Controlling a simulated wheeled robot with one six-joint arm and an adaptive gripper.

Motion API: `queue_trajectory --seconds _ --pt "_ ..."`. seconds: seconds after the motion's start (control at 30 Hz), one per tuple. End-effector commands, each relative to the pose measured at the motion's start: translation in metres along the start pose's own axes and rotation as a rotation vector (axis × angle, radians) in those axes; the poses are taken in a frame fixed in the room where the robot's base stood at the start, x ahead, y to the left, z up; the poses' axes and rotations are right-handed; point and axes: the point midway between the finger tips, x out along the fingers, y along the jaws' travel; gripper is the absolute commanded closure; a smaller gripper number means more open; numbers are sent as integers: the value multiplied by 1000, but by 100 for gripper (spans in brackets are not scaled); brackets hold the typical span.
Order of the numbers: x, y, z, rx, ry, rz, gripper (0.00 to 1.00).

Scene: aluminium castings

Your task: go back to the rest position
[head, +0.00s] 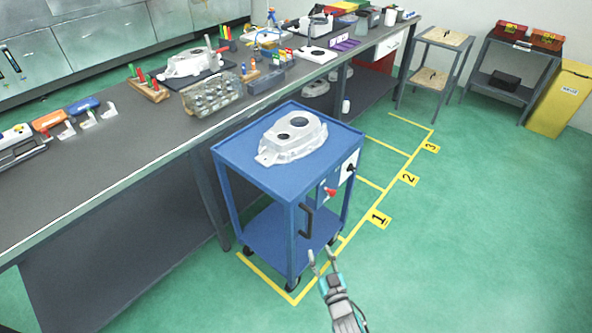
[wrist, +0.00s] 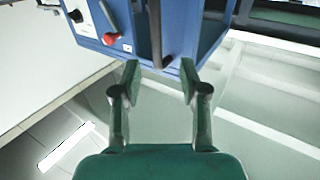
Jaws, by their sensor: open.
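My gripper (head: 322,260) is open and empty in front of the blue cart (head: 226,150), low beside its black handle (head: 306,220). In the wrist view my gripper (wrist: 160,85) shows two spread fingers with nothing between them. The cart's blue side, its black handle (wrist: 155,35) and a red knob (wrist: 111,39) lie beyond the fingertips. In the head view the fingertips look apart from the handle. A grey aluminium casting (head: 292,137) with two dark holes rests on the cart's top.
A long grey workbench (head: 110,178) with tools, a clear bin (head: 212,95) and another casting (head: 188,63) runs behind the cart. Yellow floor lines mark bays with numbers such as 1 (head: 377,218). The green floor (head: 480,230) at right is clear. A yellow cabinet (head: 560,98) stands back right.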

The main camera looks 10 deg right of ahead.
Motion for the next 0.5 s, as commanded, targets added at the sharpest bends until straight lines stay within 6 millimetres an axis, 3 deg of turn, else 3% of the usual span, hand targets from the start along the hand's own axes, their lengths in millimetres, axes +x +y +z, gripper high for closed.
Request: queue_trajectory --seconds 0.17,0.27,0.5 --pt "-5 0 1 0 -3 0 57" --pt "-24 -2 4 0 -14 2 57" --pt "-114 -8 3 4 -58 11 57"
